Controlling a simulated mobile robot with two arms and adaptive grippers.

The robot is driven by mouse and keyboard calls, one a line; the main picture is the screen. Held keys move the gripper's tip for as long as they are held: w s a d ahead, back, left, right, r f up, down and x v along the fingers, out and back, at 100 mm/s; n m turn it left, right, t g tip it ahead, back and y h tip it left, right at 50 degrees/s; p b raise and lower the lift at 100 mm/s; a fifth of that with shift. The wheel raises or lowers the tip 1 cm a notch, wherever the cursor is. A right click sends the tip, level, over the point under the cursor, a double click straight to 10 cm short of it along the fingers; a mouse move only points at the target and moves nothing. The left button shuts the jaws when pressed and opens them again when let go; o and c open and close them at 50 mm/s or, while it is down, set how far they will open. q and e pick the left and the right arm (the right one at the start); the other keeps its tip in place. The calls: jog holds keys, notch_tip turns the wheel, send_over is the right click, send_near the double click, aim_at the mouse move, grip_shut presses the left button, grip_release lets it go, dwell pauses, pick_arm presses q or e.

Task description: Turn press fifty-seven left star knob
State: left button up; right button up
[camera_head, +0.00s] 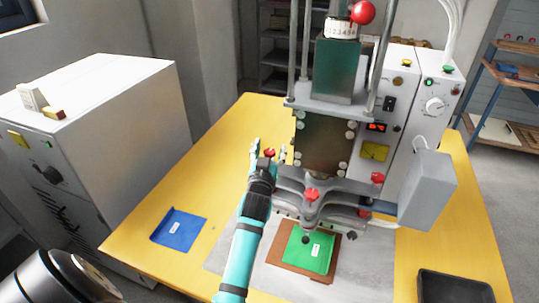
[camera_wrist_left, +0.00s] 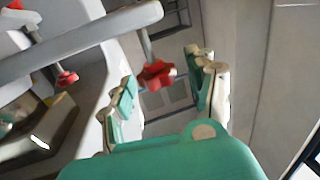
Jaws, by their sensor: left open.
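The press (camera_head: 325,145) stands on the yellow table, with several red star knobs on its grey clamp arms. The left star knob (camera_head: 270,153) is red and sits at the left end of the clamp. It also shows in the left wrist view (camera_wrist_left: 157,75) on a thin metal stem. My left gripper (camera_head: 269,156) is open, and in the left wrist view its fingers (camera_wrist_left: 165,88) stand on either side of this knob. I cannot tell whether they touch it. My right gripper is not in view.
Other red knobs sit at the clamp's middle (camera_head: 312,194) and right (camera_head: 377,178). A grey box (camera_head: 427,188) juts out at right. A green piece (camera_head: 308,251) lies below the clamp.

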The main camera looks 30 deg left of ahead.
aim_at(270, 152)
pick_arm(q)
notch_tip(270, 152, up, 8)
jog(key=shift+r, duration=0.2)
dwell(0.6)
